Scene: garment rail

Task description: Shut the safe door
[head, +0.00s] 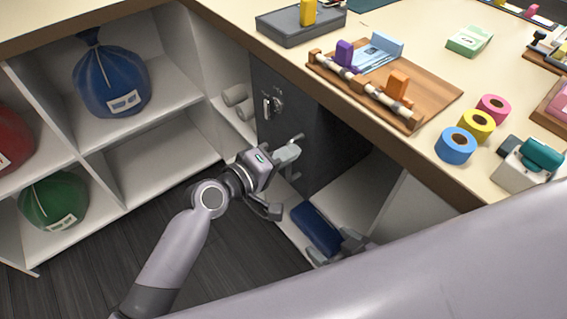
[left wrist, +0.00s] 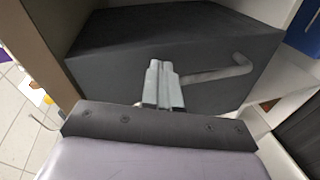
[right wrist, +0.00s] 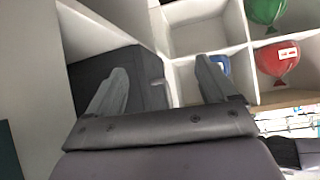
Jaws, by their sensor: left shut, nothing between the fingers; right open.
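The dark grey safe (head: 335,155) stands in the shelving under the counter. Its door (head: 268,125) faces the aisle and carries a lock fitting (head: 270,106) and a lever handle; the handle (left wrist: 218,74) is clear in the left wrist view. No gap at the door shows, but I cannot tell whether it is fully shut. My left gripper (head: 290,153) is shut and empty in front of the door, beside the handle; contact is unclear. My right gripper (head: 335,250) is open and empty, lower down; in its own view the safe (right wrist: 150,92) lies ahead.
A dark blue object (head: 316,229) lies in the lower bay beside my right gripper. The counter (head: 455,95) overhangs the safe. Shelves at the left hold blue (head: 112,83), green (head: 54,201) and red (head: 12,138) bags. Open floor (head: 110,270) lies in front.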

